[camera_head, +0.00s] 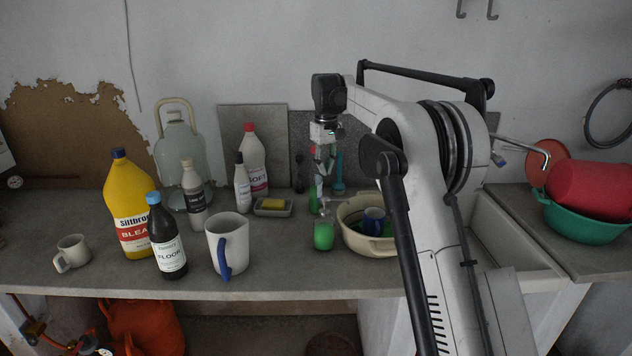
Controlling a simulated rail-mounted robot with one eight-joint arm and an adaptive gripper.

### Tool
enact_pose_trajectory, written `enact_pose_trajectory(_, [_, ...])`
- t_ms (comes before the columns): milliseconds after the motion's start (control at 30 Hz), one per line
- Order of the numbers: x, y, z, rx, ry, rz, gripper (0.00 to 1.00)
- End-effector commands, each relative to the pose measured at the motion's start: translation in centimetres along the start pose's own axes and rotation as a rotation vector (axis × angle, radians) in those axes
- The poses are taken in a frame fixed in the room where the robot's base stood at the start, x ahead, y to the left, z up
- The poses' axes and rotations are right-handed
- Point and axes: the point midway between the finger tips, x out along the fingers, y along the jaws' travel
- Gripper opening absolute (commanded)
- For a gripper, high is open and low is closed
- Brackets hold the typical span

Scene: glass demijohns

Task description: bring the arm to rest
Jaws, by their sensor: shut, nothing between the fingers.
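My gripper (321,190) hangs pointing down at the end of my arm, in the middle of the view. Its fingers are shut with nothing between them. The fingertips are just above, or in front of, a small clear container with green liquid (323,236) on the counter; I cannot tell whether they touch it. My arm (395,110) reaches in from the right, bent over the basin side of the counter, and hides part of what lies behind it.
A cream basin (352,241) holding a blue mug (374,221) stands right of the gripper. Left are a white jug (228,245), a yellow bleach bottle (128,205), a dark floor-cleaner bottle (166,240), a glass demijohn (180,150) and a sponge dish (273,207).

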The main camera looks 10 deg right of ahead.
Motion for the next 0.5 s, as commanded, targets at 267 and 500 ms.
enact_pose_trajectory(267, [-2.3,-1.1,3.1,0.03,0.048,0.017,0.0])
enact_pose_trajectory(500, [-4.7,-3.0,8.1,0.073,0.121,0.04,0.0])
